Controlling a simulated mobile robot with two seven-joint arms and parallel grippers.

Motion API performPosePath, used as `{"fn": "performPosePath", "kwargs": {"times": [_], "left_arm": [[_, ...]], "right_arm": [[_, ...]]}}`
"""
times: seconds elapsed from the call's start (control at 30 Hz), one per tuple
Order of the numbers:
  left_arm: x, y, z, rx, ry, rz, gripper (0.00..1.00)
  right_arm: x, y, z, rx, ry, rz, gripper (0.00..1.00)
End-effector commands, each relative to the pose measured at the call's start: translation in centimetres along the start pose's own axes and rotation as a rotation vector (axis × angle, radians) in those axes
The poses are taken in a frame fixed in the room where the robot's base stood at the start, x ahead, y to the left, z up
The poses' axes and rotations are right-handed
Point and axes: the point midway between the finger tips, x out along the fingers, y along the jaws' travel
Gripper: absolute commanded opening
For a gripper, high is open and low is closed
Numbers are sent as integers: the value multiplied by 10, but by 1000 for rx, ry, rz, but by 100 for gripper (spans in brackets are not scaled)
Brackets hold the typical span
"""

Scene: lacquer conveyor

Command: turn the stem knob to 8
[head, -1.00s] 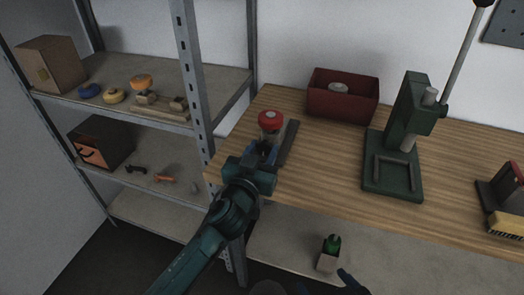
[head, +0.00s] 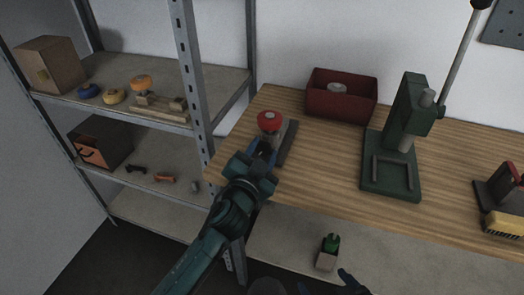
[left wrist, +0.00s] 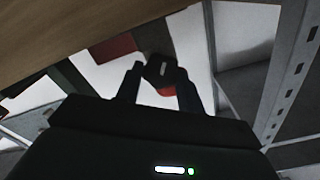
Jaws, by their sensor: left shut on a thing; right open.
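A valve with a round red top (head: 269,121) stands near the left end of the wooden bench (head: 330,175), by a long dark grey plate (head: 288,142). My left gripper (head: 263,149) reaches it from the front, below the red top, and is shut on a small dark knob. The left wrist view shows this dark knob (left wrist: 160,69) with a light mark, between the fingers (left wrist: 160,88); some red shows just behind it. In the head view the gripper mostly hides the knob. No numbers are legible. My right gripper (head: 326,282) is open at the bottom edge, partly out of frame.
A red bin (head: 342,101) and a green press (head: 393,150) stand to the right on the bench. A metal shelf (head: 190,85) with small parts is close on the left. A green-topped item (head: 328,252) is below the bench.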

Motion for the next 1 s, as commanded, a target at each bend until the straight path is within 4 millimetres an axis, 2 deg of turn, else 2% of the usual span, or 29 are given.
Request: {"fn": "performPosePath", "kwargs": {"times": [0.6,0.63,0.87,1.0], "left_arm": [[0,0,1,52,-3,0,15],[0,1,1,52,-3,0,40],[0,0,1,51,-2,0,58],[0,0,0,51,-1,0,58]], "right_arm": [[0,-1,-2,7,2,1,80],[0,-1,-2,7,2,1,80],[0,-1,-1,4,1,0,80],[0,0,-1,0,0,-1,80]]}}
